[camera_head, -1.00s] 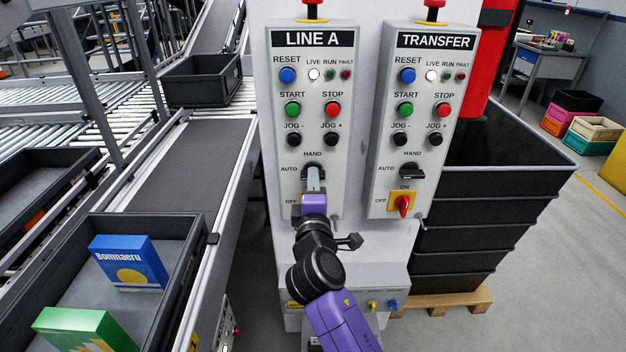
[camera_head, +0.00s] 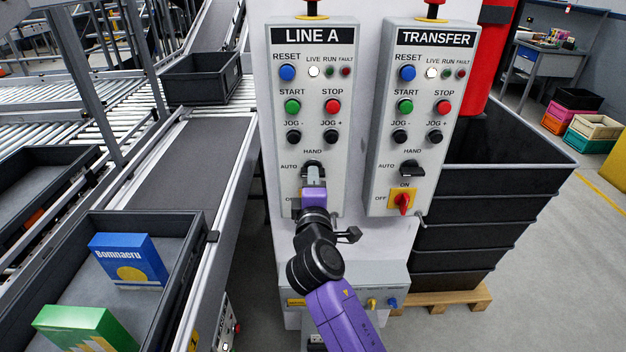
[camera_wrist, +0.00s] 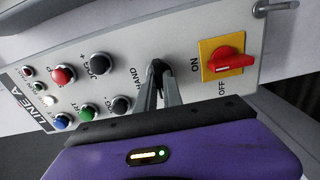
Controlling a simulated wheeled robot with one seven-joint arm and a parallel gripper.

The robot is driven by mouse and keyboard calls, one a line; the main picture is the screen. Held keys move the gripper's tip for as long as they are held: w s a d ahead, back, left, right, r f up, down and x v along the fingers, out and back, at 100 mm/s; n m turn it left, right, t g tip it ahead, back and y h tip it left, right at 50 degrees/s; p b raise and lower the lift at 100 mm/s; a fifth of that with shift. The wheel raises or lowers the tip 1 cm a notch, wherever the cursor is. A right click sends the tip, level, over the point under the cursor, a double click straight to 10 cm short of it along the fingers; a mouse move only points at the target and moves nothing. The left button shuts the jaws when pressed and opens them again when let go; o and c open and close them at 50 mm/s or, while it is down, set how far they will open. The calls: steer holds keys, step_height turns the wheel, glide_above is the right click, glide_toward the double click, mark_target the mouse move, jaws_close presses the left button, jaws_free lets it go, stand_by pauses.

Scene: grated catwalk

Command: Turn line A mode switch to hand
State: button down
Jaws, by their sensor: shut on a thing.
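The LINE A panel (camera_head: 343,110) is on the left of the white post, and it also shows sideways in the wrist view (camera_wrist: 85,75). Its black mode switch (camera_head: 313,167) sits below the HAND label, right of AUTO. My gripper (camera_head: 313,174) is shut on this switch. In the wrist view both fingers (camera_wrist: 158,76) come together on the dark knob (camera_wrist: 157,68), beside the HAND label. The fingers hide most of the knob, so I cannot tell exactly where its handle points.
The LINE A red rotary switch (camera_wrist: 230,62) on its yellow plate is close beside my fingers. The TRANSFER panel (camera_head: 424,110) stands to the right with its own black switch (camera_head: 412,169). A conveyor (camera_head: 185,165) runs left; black stacked bins (camera_head: 490,190) stand right.

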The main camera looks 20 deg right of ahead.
steer(key=shift+f, duration=0.15)
steer(key=shift+m+b, duration=8.15)
steer(key=shift+m, duration=0.65)
steer(key=c, duration=1.5)
jaws_free()
